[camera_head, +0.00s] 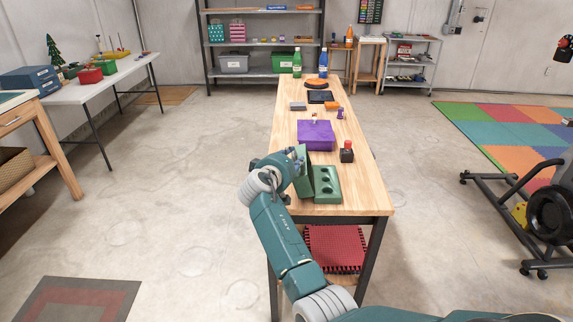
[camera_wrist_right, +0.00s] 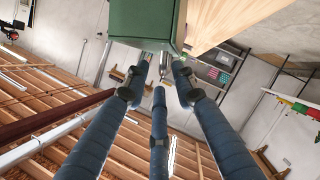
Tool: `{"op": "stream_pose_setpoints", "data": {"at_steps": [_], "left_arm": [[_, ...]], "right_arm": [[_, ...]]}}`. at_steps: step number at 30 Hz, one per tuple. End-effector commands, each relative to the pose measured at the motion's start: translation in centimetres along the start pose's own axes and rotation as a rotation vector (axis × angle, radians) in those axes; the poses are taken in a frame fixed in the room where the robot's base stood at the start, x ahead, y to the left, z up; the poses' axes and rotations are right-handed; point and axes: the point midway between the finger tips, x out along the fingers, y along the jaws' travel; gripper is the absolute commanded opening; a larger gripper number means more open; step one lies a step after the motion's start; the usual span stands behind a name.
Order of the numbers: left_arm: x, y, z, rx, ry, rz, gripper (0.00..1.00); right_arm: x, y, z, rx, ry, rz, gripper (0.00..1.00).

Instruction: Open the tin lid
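The green tin (camera_head: 328,184) sits on the near end of the wooden table, with dark round recesses showing in its top. A green panel, seemingly its lid (camera_head: 304,178), stands steeply raised along its left side. My right gripper (camera_head: 299,158) is at the left table edge, beside the far upper part of this panel. In the right wrist view my right gripper's fingers (camera_wrist_right: 160,78) are spread apart with nothing seen between them. A green surface of the tin or lid (camera_wrist_right: 142,18) is just beyond their tips; contact cannot be told. My left gripper is not in view.
A purple box (camera_head: 316,134) and a dark block with a red top (camera_head: 347,152) stand behind the tin. The wooden table (camera_head: 362,198) is bare at its near right. A red mat-like stack (camera_head: 335,247) lies below. Open floor lies left.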

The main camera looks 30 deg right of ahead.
Motion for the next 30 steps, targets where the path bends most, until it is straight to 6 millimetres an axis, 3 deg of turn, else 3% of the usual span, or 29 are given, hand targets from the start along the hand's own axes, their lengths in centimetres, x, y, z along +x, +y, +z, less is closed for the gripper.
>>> {"op": "stream_pose_setpoints", "data": {"at_steps": [9, 15, 30], "left_arm": [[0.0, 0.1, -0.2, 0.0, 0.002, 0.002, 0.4], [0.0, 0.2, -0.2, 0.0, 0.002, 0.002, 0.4], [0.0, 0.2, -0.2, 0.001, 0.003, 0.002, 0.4]], "right_arm": [[-6.6, -0.2, 0.1, 0.001, 0.0, -0.004, 0.26], [-9.5, -0.1, 0.2, 0.0, -0.003, -0.003, 0.26], [-10.5, 0.0, 0.2, 0.0, -0.004, -0.002, 0.26]]}}
